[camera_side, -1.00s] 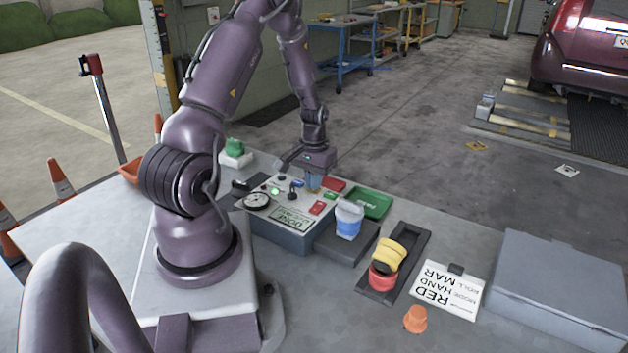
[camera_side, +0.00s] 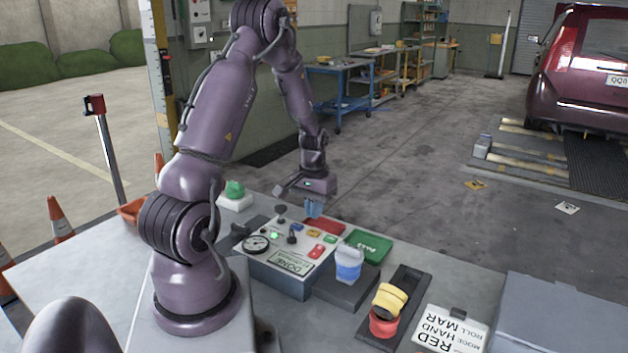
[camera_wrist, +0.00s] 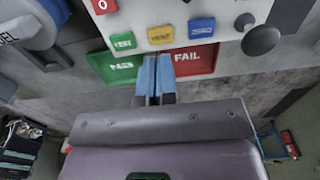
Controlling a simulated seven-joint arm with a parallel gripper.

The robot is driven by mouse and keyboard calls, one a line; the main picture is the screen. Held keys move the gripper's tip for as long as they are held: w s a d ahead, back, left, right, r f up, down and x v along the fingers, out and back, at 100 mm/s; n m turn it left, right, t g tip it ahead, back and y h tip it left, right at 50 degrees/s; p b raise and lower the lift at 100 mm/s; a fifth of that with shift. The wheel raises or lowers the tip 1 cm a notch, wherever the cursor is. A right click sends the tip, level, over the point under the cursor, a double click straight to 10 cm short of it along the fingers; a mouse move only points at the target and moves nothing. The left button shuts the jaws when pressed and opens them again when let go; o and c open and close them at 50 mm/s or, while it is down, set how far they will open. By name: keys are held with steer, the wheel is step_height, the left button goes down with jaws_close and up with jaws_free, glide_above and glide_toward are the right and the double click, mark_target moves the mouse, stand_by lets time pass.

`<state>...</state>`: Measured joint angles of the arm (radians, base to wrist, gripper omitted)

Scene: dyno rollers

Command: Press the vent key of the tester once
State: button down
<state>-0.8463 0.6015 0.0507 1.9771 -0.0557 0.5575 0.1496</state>
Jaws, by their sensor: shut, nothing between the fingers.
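The tester (camera_side: 282,277) is a grey box with a light sloped top, a round gauge and coloured keys. Its yellow key (camera_side: 313,233) seems to be lettered VENT; the yellow key also shows in the wrist view (camera_wrist: 161,35), between a green key (camera_wrist: 123,41) and a blue key (camera_wrist: 201,27). My gripper (camera_side: 313,215) is shut and empty, with blue fingers pointing down. Its tips are a little above the panel, close to the yellow key and apart from it. In the wrist view the fingertips (camera_wrist: 157,62) appear just below the yellow key, which is uncovered.
A green PASS tray (camera_side: 368,246) and a red FAIL tray (camera_wrist: 195,60) lie behind the tester. A blue-and-white cup-like item (camera_side: 348,264) stands on a dark block to the right. A red key (camera_side: 316,251) and a dark lever (camera_side: 291,236) are on the panel.

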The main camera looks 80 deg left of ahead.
mark_target(313, 232)
step_height(313, 232, up, 9)
stand_by(0.9)
steer(key=s+d+r+m+t, duration=0.1)
steer(key=d+r+m+t, duration=0.1)
steer(key=d+r, duration=0.3)
steer(key=s+d+r+m+t, duration=0.1)
steer(key=d+r+m, duration=0.3)
steer(key=d, duration=1)
steer(key=s+d+r+m+t, duration=0.2)
steer(key=d+r, duration=0.4)
steer(key=d, duration=0.4)
steer(key=shift+d+m+t, duration=0.15)
steer(key=shift+m+t, duration=0.15)
steer(key=shift+m, duration=0.2)
